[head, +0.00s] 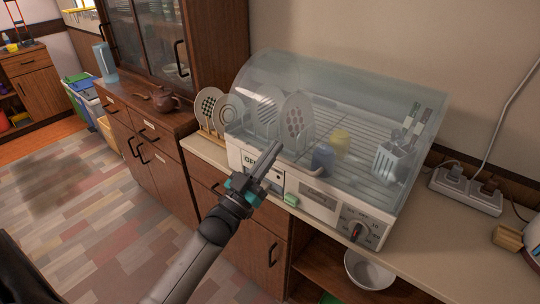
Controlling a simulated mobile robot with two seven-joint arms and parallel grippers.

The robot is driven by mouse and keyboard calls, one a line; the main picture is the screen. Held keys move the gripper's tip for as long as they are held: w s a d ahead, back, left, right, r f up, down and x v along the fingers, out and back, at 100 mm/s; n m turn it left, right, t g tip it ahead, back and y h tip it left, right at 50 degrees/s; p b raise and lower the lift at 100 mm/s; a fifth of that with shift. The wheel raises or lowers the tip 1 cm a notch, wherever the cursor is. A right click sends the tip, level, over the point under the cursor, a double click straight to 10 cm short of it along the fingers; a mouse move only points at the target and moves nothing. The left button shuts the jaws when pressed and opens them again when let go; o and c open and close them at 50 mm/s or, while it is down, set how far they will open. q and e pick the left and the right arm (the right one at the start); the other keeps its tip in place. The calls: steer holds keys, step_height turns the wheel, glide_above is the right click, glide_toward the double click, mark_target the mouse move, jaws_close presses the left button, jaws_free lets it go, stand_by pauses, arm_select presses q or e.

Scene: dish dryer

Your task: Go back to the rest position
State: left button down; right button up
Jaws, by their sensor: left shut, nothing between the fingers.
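My left gripper (265,163) is shut and empty, with its fingers pointing up and away. In the picture it lies over the front of the dish dryer (312,200); I cannot tell if it touches. The dryer's clear lid (345,90) is down over the rack. Inside are patterned plates (295,115), a blue cup (322,157), a yellow cup (340,141) and a white utensil basket (388,163). The gripper hides part of the dryer's front. My right gripper is not in view.
A power strip (466,190) lies on the counter (420,250) to the right. A white bowl (368,272) sits on the shelf below. A brown teapot (165,100) stands on the cabinet at left. Open floor (75,200) lies at the left.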

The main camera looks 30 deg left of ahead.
arm_select(q)
steer(key=f+v, duration=0.1)
steer(key=v, duration=0.8)
steer(key=s+d+f+n+g+y, duration=0.1)
steer(key=s+f+g, duration=0.25)
steer(key=f, duration=0.75)
steer(key=s+d+f+g+y, duration=0.15)
steer(key=f+g, duration=0.25)
steer(key=f, duration=0.6)
steer(key=s+d+f+n+g+y, duration=0.1)
steer(key=s+f+g, duration=0.2)
steer(key=f, duration=0.8)
steer(key=s+d+f+m+g, duration=0.1)
steer(key=s+f+g, duration=0.4)
steer(key=s, duration=0.8)
steer(key=s+d+f+m+g, duration=0.2)
steer(key=s+d+f+g, duration=0.2)
steer(key=s+f, duration=0.7)
steer(key=s+g, duration=0.2)
steer(key=s, duration=0.1)
steer(key=shift+s+d+f+b, duration=0.2)
steer(key=shift+s+f+b, duration=0.1)
steer(key=shift+b, duration=0.1)
steer(key=shift+g, duration=0.25)
